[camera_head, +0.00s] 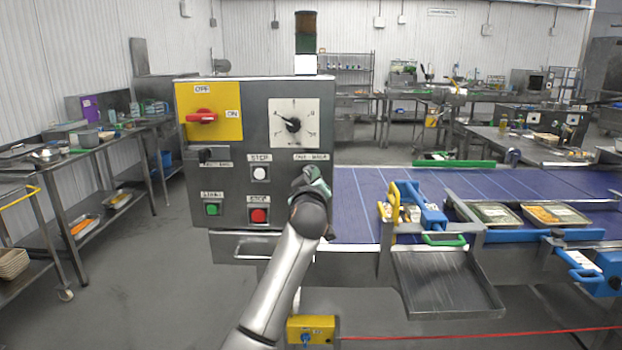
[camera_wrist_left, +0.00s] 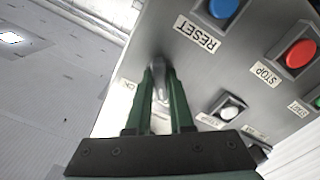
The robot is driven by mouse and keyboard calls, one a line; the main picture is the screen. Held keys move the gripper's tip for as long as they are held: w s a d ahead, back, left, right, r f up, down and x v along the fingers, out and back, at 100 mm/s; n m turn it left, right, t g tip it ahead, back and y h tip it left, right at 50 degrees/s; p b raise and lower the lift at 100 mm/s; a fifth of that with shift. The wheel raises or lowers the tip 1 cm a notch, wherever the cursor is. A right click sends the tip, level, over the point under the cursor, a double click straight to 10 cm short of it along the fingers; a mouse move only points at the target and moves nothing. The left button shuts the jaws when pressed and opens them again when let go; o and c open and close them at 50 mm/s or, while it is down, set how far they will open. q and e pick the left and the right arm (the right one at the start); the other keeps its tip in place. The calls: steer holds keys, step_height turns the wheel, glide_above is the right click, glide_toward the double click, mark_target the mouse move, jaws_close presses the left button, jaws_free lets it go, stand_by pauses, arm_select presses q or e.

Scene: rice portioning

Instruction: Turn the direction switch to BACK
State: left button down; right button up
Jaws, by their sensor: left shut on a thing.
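The grey control panel (camera_head: 240,130) stands upright at centre-left in the head view. My left gripper (camera_head: 311,178) is at the panel's right side, just below a small white label that I read only in part. In the left wrist view, the gripper's green fingers (camera_wrist_left: 160,80) are shut on a small grey direction switch (camera_wrist_left: 158,72). The switch is mostly hidden between the fingers, so its exact turn is hard to tell. My right gripper is not in view.
Close to the fingers are a blue RESET button (camera_wrist_left: 222,8), a red STOP button (camera_wrist_left: 299,53) and a white button (camera_wrist_left: 229,112). A red knob (camera_head: 201,116) sits on a yellow plate. A blue conveyor belt (camera_head: 360,190) runs right of the panel.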

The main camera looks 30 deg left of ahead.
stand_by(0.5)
arm_select(q)
steer(key=shift+m+p, duration=1.15)
steer(key=shift+m, duration=0.45)
steer(key=shift+m+p, duration=1.15)
steer(key=shift+m, duration=0.45)
